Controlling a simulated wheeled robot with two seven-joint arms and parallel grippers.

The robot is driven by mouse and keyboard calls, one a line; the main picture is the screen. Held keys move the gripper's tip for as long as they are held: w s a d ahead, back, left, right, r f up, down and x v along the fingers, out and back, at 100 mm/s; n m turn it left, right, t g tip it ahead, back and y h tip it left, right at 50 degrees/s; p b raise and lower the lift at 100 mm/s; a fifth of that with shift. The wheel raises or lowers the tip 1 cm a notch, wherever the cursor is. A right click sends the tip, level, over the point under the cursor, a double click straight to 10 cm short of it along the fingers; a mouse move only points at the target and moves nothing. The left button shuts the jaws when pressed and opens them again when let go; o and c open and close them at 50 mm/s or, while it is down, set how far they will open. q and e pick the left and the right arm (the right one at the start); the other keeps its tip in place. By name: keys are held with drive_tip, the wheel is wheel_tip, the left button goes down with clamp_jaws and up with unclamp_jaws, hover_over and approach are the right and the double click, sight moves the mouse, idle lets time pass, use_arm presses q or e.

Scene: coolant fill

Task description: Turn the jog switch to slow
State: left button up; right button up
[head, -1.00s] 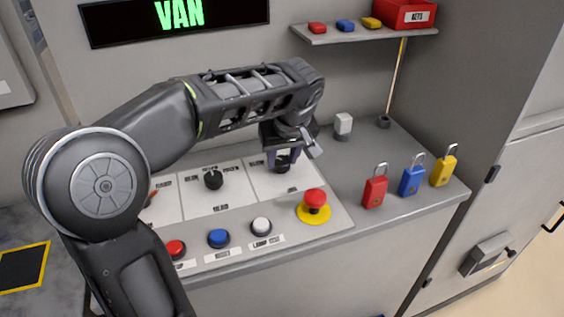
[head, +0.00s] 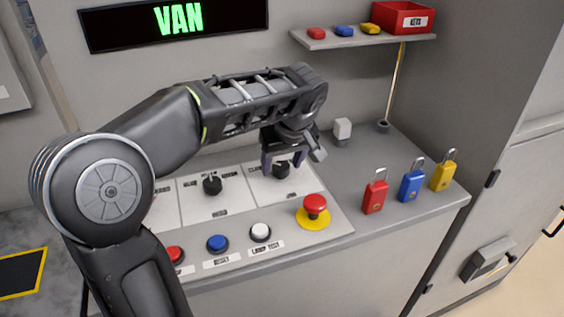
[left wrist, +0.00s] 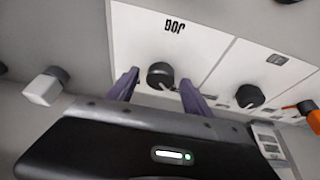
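The jog switch is a black round knob (head: 281,171) on the right white panel of the console. In the left wrist view the same knob (left wrist: 160,75) sits below an upside-down "JOG" label (left wrist: 175,27), and a pale pointer mark shows on it. My left gripper (head: 284,164) is over this knob. In the left wrist view its two purple fingers (left wrist: 159,78) are apart, one on each side of the knob, with gaps visible. I cannot tell how deep the fingertips reach. The slow mark is not readable. My right gripper is not in view.
A second black knob (head: 212,185) is on the middle panel. In front are a red emergency button (head: 315,205), a white button (head: 260,232) and a blue button (head: 217,243). Red (head: 375,192), blue (head: 411,182) and yellow (head: 444,171) padlocks stand to the right.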

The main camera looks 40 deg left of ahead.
use_arm(q)
drive_tip(key=v, duration=0.7)
drive_tip(key=shift+d+r, duration=0.2)
drive_tip(key=shift+r, duration=0.15)
drive_tip(key=shift+s, duration=0.15)
idle(0.3)
